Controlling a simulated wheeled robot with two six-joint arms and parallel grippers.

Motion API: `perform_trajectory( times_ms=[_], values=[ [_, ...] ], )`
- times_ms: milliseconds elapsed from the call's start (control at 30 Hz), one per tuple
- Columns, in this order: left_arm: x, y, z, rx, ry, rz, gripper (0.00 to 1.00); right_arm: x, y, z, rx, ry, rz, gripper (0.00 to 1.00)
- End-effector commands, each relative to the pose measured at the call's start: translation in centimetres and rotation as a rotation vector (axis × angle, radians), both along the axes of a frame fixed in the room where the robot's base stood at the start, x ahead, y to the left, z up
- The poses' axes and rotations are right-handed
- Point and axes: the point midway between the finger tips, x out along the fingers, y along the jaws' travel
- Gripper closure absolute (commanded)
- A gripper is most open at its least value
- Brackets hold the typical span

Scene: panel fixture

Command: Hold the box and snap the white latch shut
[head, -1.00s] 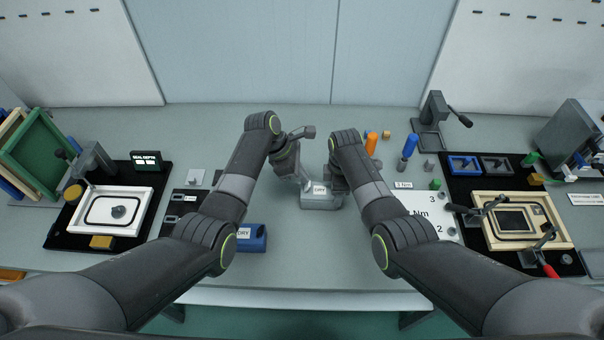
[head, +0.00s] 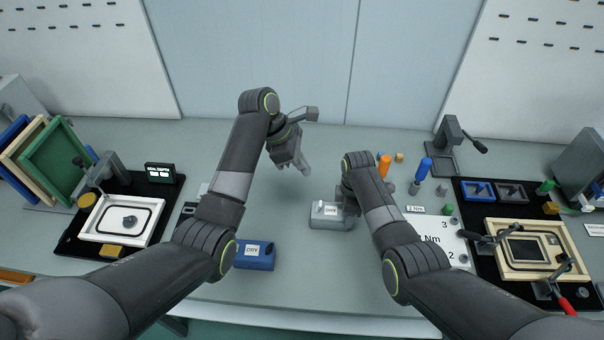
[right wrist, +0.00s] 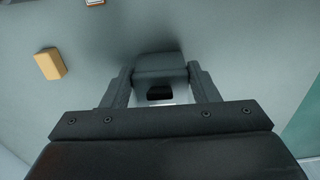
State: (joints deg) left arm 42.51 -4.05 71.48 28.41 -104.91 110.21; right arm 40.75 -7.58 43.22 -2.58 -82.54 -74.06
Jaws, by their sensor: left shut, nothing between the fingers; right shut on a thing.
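A blue box (head: 254,257) with a "DRY" label lies front left of the grey box. A white frame fixture (head: 90,222) is at left, a tan frame fixture (head: 490,255) at right. A blue-handled tool (head: 424,170) and an orange one (head: 384,165) stand behind right.

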Motion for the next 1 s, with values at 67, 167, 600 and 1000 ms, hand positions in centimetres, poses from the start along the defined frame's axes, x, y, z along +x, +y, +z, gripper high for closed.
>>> perform_trajectory(
  times_ms=[67, 167, 600, 1000],
  values=[
    [0.0, 0.0, 0.3, 0.0, -0.001, 0.0, 1.0, 0.0, 0.0, 0.0, 0.001, -0.001, 0.0, 0.81],
    [0.0, 0.0, 0.3, 0.0, -0.001, 0.0, 1.0, 0.0, 0.0, 0.0, 0.001, -0.001, 0.0, 0.81],
    [0.0, 0.6, -0.7, -0.029, 0.007, -0.008, 0.76, 0.0, 0.0, 0.0, 0.001, -0.001, 0.0, 0.81],
    [0.0, 4.3, -5.6, -0.28, 0.011, -0.006, 0.58, 0.0, 0.0, 0.0, 0.001, -0.001, 0.0, 0.81]
  ],
)
